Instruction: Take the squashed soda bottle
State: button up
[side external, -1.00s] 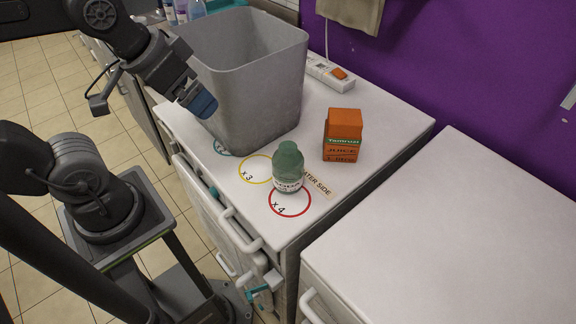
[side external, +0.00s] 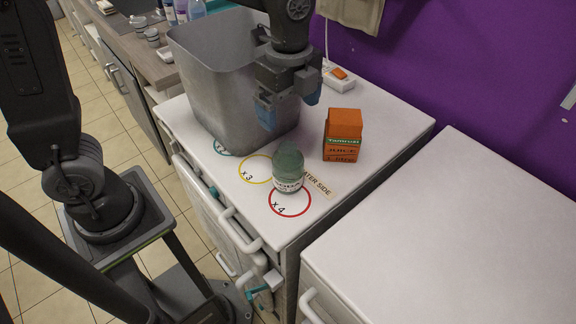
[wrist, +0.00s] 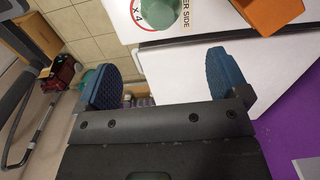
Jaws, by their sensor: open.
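The squashed soda bottle (side external: 288,172) is short, green and translucent with a pale label. It stands on the white counter at the upper edge of the red "x 4" circle. In the wrist view the bottle (wrist: 160,12) is at the top edge, partly cut off. My gripper (side external: 290,107) has blue fingertips. It is open and empty, held above the counter, above and behind the bottle in the side view. In the wrist view the gap between my fingers (wrist: 163,74) is empty, with the bottle beyond it.
An orange juice carton (side external: 342,136) stands right of the bottle. A tall grey bin (side external: 215,95) stands behind and left, close to my gripper. A white power strip (side external: 338,79) lies by the purple wall. The counter right of the carton is clear. A lower white surface (side external: 460,240) is at front right.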

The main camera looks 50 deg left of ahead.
aim_at(290, 149)
notch_tip(290, 149, down, 14)
jog(key=shift+w+r, duration=0.1)
dwell(0.5)
jog(key=c, duration=1)
